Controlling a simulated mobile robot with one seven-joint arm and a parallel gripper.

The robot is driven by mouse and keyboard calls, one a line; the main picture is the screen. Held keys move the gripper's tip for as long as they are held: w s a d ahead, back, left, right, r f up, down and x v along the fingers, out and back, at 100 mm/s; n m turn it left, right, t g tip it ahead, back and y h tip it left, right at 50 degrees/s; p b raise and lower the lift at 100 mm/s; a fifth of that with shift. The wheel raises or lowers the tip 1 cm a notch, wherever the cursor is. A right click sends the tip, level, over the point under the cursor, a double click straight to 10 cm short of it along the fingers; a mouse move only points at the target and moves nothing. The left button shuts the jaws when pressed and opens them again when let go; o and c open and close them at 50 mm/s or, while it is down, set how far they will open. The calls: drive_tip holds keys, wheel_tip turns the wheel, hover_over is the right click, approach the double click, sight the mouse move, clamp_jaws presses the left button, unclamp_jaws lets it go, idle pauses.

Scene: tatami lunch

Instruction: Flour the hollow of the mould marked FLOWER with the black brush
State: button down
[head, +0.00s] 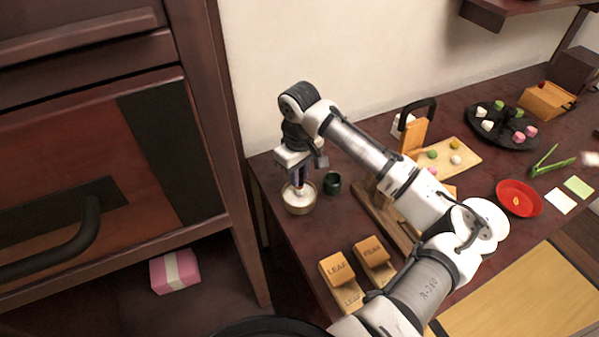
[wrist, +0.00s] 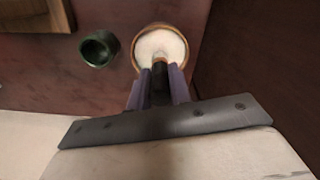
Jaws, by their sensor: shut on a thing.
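My gripper (head: 298,180) points down at the table's back left corner, shut on the black brush (wrist: 160,75). The brush's dark handle shows between the purple fingers in the wrist view. Its lower end is at the white flour in a round wooden bowl (head: 299,207); the bowl also shows in the wrist view (wrist: 137,48). How deep the bristles sit is hard to tell. A mould marked LEAF (head: 337,268) and a second mould (head: 372,251) with a small, unclear label lie near the front edge. I see no FLOWER marking; my arm hides part of the table.
A dark green cup (head: 332,183) stands right of the bowl. A wooden rack (head: 378,205) is partly behind my arm. A board with sweets (head: 463,158), a black plate (head: 495,139), a red dish (head: 519,199) and green tongs (head: 547,162) lie right. A cabinet (head: 222,150) is close left.

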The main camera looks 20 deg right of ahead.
drive_tip(key=shift+r+p, duration=2.65)
drive_tip(key=shift+r, duration=0.7)
wheel_tip(320, 180, down, 5)
drive_tip(key=b, duration=0.4)
drive_tip(key=shift+b, duration=0.4)
drive_tip(key=shift+r, duration=0.2)
drive_tip(key=shift+s, duration=0.1)
